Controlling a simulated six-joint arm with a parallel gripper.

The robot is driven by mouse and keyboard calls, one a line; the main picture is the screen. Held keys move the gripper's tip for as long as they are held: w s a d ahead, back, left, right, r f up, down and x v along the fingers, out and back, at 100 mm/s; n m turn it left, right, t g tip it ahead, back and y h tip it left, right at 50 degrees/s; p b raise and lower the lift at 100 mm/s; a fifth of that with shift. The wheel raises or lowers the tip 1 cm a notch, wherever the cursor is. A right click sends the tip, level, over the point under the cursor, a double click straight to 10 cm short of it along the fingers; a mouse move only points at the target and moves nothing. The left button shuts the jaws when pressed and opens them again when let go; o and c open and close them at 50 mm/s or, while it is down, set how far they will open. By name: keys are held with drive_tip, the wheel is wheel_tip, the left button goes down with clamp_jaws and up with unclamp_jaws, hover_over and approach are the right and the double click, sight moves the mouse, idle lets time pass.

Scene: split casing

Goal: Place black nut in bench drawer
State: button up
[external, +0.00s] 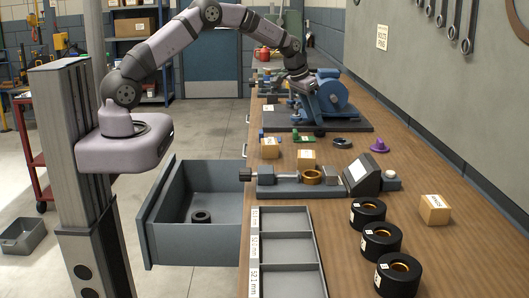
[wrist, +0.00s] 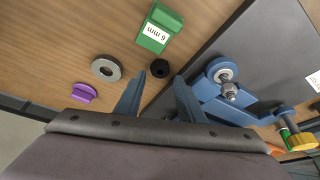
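A small black nut (wrist: 160,68) lies on the wooden bench, just beyond and between my fingertips in the wrist view. It shows as a small dark piece (external: 319,132) at the front edge of the blue fixture's plate in the external view. My gripper (wrist: 163,82) is open, with two blue fingers apart and nothing held. In the external view my gripper is over the bench beside the blue fixture, its fingers hard to make out. The bench drawer (external: 195,247) is pulled out on the left. A black ring (external: 201,217) lies inside it.
A green 6 mm block (wrist: 158,27), a metal ring (wrist: 106,68) and a purple knob (wrist: 84,92) lie near the nut. The blue fixture (external: 333,97) stands close by. A vise-like fixture (external: 311,184) and a grey divided tray (external: 290,208) are nearer the drawer.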

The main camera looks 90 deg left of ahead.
sight(318, 131)
drive_tip(key=shift+p+x, duration=1.25)
drive_tip(key=shift+x, duration=1.3)
drive_tip(key=shift+w, duration=0.15)
drive_tip(key=shift+r, duration=0.1)
clamp_jaws()
wheel_tip(318, 131, up, 10)
drive_tip(key=b, duration=0.2)
drive_tip(key=shift+b, duration=0.4)
